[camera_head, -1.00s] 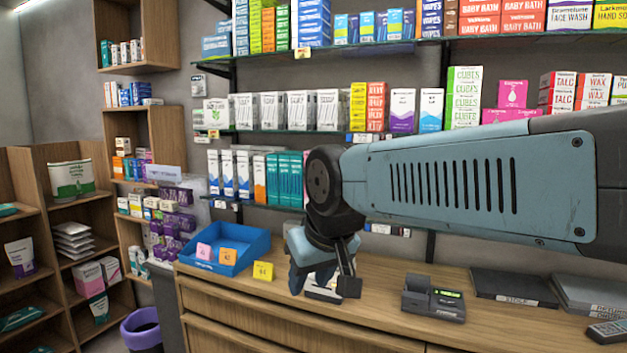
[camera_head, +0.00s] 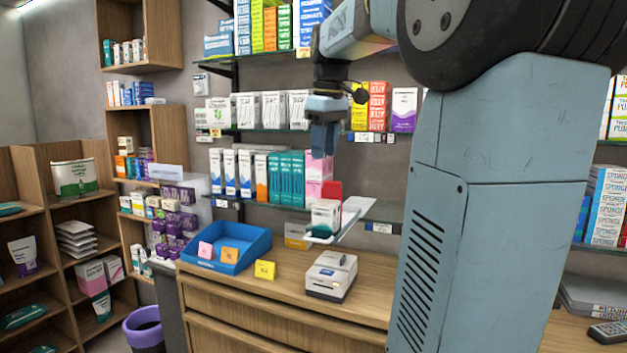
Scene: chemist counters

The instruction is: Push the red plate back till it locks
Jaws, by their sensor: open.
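A small red plate (camera_head: 332,189) stands upright on the lower wall shelf, right of the teal boxes and beside pink boxes (camera_head: 318,177). A white box (camera_head: 326,214) stands just in front of and below it and hides its lower part. A pale tray or slide (camera_head: 352,217) sticks out from the shelf beside this box. My gripper (camera_head: 324,150) points down above the red plate in the picture, apart from it, open and holding nothing visible. Its fingers overlap in this view, so the gap hardly shows.
A white label printer (camera_head: 331,276), a yellow tag (camera_head: 265,270) and a blue tray (camera_head: 228,252) stand on the wooden counter (camera_head: 375,300). Shelves of boxes run behind my gripper. My arm fills the right and hides much of the shelving and counter there.

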